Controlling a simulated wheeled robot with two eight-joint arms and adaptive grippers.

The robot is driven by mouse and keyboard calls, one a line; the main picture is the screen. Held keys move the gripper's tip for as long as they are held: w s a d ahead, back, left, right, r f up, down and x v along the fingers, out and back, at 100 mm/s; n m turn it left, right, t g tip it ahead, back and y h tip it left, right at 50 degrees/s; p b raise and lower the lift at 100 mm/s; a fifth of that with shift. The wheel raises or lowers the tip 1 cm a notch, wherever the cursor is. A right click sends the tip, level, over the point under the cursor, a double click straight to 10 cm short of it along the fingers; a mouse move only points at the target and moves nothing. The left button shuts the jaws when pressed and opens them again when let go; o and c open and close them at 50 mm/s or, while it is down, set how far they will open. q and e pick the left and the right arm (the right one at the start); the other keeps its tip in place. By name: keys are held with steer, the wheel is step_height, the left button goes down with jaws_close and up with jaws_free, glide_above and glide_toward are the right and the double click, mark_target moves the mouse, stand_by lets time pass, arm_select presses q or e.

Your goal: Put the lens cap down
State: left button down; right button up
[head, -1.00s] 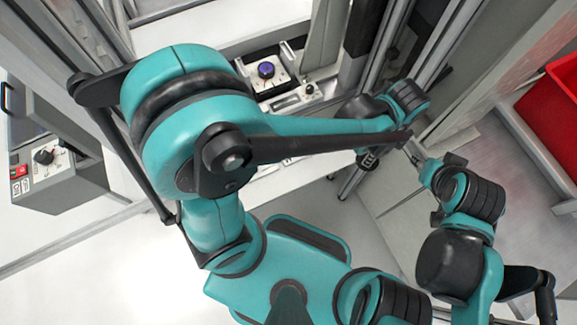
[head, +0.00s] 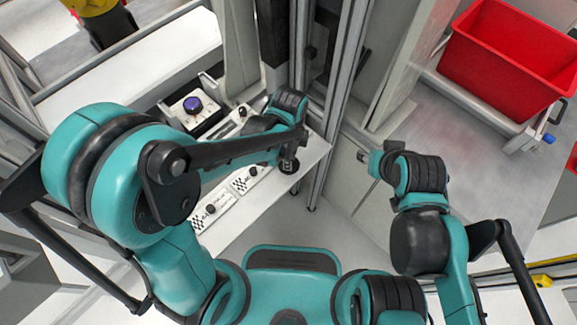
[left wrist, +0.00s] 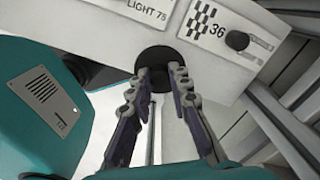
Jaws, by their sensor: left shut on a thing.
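The lens cap is a round black disc (left wrist: 155,58) in the left wrist view, between the fingertips of my left gripper (left wrist: 162,77). The gripper is shut on it. The cap is at the edge of the white table (left wrist: 105,38); I cannot tell whether it touches the surface. In the head view, the dark cap (head: 288,166) shows below the end of my left arm, and that gripper (head: 291,150) is largely hidden. My right gripper (head: 372,160) is small and away from the table; its jaws are unclear.
Labelled plates with checker marks (head: 245,180) and small black knobs lie along the table beside the cap. A box with a blue knob (head: 192,105) stands farther back. Metal posts (head: 345,80) rise to the right of the table. A red crate (head: 510,55) is at the upper right.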

arm_select(q)
steer(key=shift+f+b, duration=0.95)
steer(key=shift+f, duration=1)
steer(key=shift+f, duration=0.2)
steer(key=c, duration=1.4)
jaws_free()
